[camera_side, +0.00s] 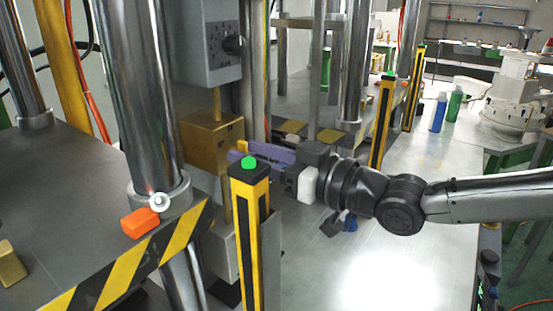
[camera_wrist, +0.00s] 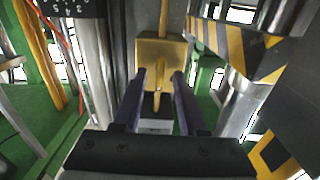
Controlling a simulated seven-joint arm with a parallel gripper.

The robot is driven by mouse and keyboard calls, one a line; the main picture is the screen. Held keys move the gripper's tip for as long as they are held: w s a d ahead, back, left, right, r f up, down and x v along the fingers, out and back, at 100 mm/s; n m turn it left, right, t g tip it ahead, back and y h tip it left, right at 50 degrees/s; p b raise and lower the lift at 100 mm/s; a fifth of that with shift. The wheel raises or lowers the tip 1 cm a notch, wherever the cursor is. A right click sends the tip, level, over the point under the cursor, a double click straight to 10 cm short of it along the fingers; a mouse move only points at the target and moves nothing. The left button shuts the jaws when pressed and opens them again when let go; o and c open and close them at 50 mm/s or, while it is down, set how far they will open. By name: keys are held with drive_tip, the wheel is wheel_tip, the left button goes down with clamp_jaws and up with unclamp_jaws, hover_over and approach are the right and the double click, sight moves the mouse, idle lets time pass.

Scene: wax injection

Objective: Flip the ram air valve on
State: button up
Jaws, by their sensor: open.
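The ram air valve is a brass-coloured block (camera_side: 205,146) on a vertical brass rod, left of centre in the side view. It shows at the top middle of the wrist view (camera_wrist: 174,50). A small yellow lever (camera_wrist: 157,77) sticks out from its front face. My gripper (camera_wrist: 159,76) is open, with its two purple fingers reaching toward the block, one on each side of the lever. In the side view, my gripper (camera_side: 242,154) comes in from the right, its fingertips beside the block. I cannot tell whether either finger touches the lever.
A yellow-and-black post (camera_side: 249,230) with a green top stands in front of the fingertips in the side view. A grey control box (camera_side: 208,62) hangs above the valve. A thick steel column (camera_side: 150,110) stands to the left. The tabletop (camera_side: 390,265) at right is mostly clear.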

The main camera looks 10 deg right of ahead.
drive_tip(key=v, duration=1.3)
drive_tip(key=shift+s+d, duration=0.2)
drive_tip(key=shift+d, duration=0.05)
drive_tip(key=w+d+r+m+t+h, duration=0.15)
drive_tip(key=d+r, duration=0.25)
drive_tip(key=d, duration=0.4)
drive_tip(key=w+d+r+m+t+h, duration=0.1)
drive_tip(key=d+r+m+t+h, duration=0.2)
drive_tip(key=d, duration=0.6)
drive_tip(key=s+d+f+m+g+h, duration=0.2)
drive_tip(key=s+d+h, duration=0.25)
drive_tip(key=d, duration=0.55)
drive_tip(key=s+d+f+m+g+h, duration=0.1)
drive_tip(key=s+d+f+g, duration=0.3)
drive_tip(key=s+f, duration=0.5)
drive_tip(key=s+d+f+m+g+h, duration=0.1)
drive_tip(key=s+d+f+g, duration=0.3)
drive_tip(key=s+f, duration=0.5)
drive_tip(key=shift+s+f+g+h, duration=0.4)
drive_tip(key=shift+s+g+h, duration=0.5)
drive_tip(key=shift+s, duration=0.15)
